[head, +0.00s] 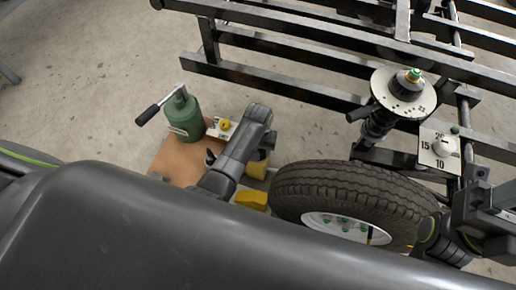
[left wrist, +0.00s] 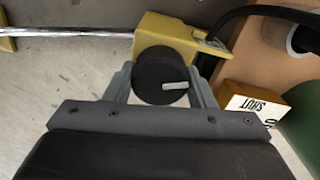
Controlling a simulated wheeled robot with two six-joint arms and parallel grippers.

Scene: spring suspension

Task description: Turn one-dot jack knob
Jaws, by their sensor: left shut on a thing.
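In the left wrist view my left gripper (left wrist: 160,82) is shut on a round black knob (left wrist: 153,70), one finger on each side. The knob has a short white line on its face. It sits against a yellow jack body (left wrist: 165,33). No dots can be made out on it. In the head view my left arm reaches down to a yellow part (head: 257,168) beside the tyre; the fingertips and knob are hidden there. Another yellow part (head: 251,200) shows nearer the tyre. My right arm's dark end (head: 485,212) is at the right edge, its jaws unclear.
A tyre (head: 345,185) lies right of my left arm. A green bottle jack (head: 184,116) stands on a brown board (head: 172,165), with a yellow valve knob box beside it, marked SHUT (left wrist: 258,103). A black frame (head: 290,45), round plate (head: 395,98) and dial (head: 441,148) are beyond.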

